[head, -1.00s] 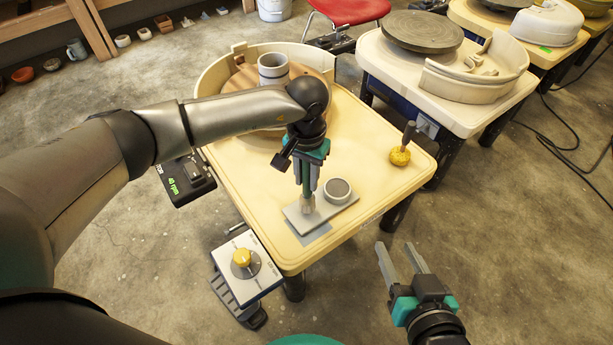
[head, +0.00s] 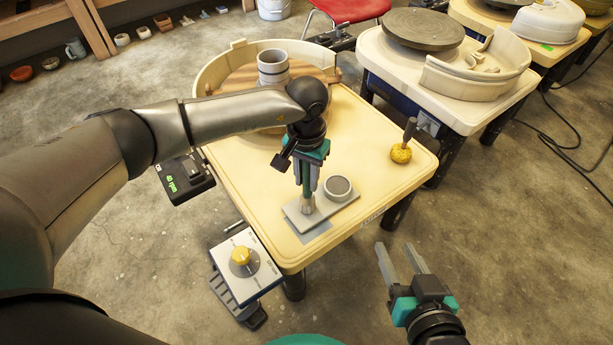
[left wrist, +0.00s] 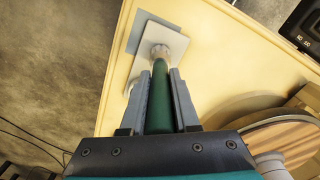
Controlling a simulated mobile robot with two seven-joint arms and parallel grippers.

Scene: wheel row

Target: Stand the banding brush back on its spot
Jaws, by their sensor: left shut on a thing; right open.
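The banding brush has a dark green handle (left wrist: 160,95) and a pale bristle end (head: 307,205). My left gripper (head: 306,181) is shut on its handle and holds it about upright, bristles down, over a light grey tile (head: 293,216) on the wheel table. In the left wrist view the bristle end (left wrist: 159,52) is over the tile (left wrist: 177,42); I cannot tell whether it touches. A darker grey patch (head: 316,234) shows beside the tile's near edge. A round grey-topped cup (head: 338,188) stands at the tile's right end. My right gripper (head: 401,262) is open and empty, right of the table's front edge.
The cream wheel table (head: 370,130) carries a splash pan (head: 214,72) with a banded grey cylinder (head: 273,69) on a wooden disc. A second wheel (head: 423,29) is behind.

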